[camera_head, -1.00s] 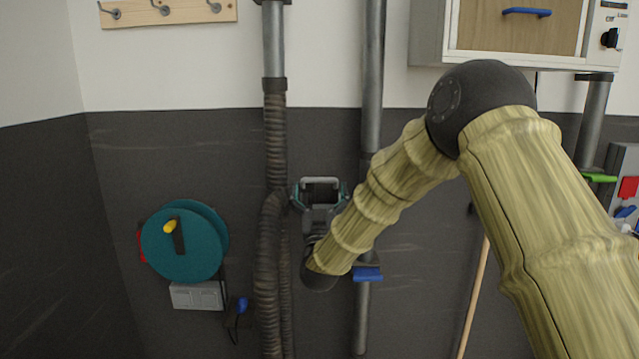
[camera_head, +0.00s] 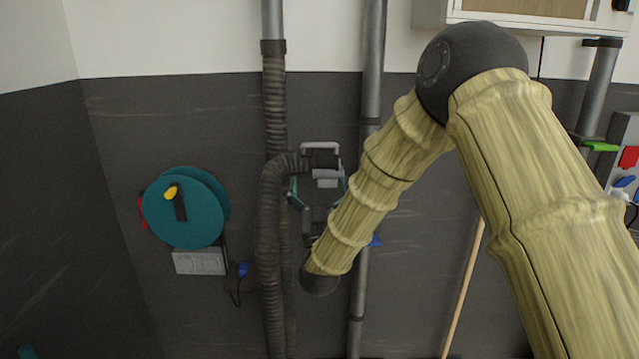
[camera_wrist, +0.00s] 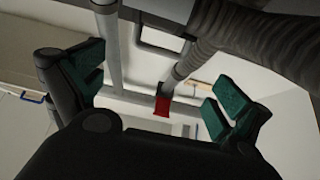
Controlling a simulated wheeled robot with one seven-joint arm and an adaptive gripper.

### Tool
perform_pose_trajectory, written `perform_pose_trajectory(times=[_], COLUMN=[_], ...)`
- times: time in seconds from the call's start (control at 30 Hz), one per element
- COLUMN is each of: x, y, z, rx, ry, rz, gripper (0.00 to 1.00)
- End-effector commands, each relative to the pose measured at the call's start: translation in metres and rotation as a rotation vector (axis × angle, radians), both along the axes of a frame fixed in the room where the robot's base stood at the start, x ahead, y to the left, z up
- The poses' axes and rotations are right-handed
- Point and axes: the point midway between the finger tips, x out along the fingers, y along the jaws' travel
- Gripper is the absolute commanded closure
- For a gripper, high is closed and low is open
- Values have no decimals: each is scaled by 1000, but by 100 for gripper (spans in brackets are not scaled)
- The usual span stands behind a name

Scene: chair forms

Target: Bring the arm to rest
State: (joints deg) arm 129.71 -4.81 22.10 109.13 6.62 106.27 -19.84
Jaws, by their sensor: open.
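My gripper (camera_head: 318,180) is at the far end of my bent arm, in front of the dark wall in the head view. My forearm hides part of it. In the wrist view my gripper (camera_wrist: 155,95) has its two green-padded fingers wide apart, with nothing between them that it holds. Behind the fingers in the wrist view, grey pipes and a red piece (camera_wrist: 163,105) show at a distance.
A corrugated hose (camera_head: 268,220) runs down just left of my gripper, very close in the picture. A grey pipe (camera_head: 372,60) stands to its right. A teal reel (camera_head: 183,210) hangs at left. A wooden pole (camera_head: 465,290) leans at right. A cabinet (camera_head: 530,15) is upper right.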

Motion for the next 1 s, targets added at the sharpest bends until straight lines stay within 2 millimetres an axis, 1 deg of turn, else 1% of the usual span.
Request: perform_pose_trajectory(times=[0.07, 0.17, 0.27, 0.3, 0.37, 0.4, 0.47, 0.5, 0.57, 0.6, 0.67, 0.7, 0.77, 0.8, 0.87, 0.9, 0.97, 1.0], x=[0, 1, -2, -4, -9, -14, -22, -29, -41, -50, -65, -76, -94, -107, -128, -142, -166, -182], y=[-1, -6, -16, -20, -28, -33, -41, -46, -54, -60, -69, -75, -85, -90, -100, -106, -115, -122], z=[-6, -31, -76, -98, -132, -154, -187, -208, -240, -261, -291, -310, -339, -357, -383, -400, -424, -439], rx=[-3, -12, -29, -34, -44, -50, -55, -60, -64, -66, -68, -68, -69, -69, -67, -66, -63, -60], ry=[15, 74, 185, 239, 325, 381, 465, 521, 606, 661, 745, 800, 883, 938, 1023, 1077, 1161, 1216], rz=[2, 14, 31, 41, 54, 62, 73, 79, 88, 93, 98, 102, 106, 109, 111, 111, 111, 110], gripper=[0, 0, 0, 0, 0, 0, 0, 0, 0, 0, 0, 0, 0, 0, 0, 0, 0, 0])
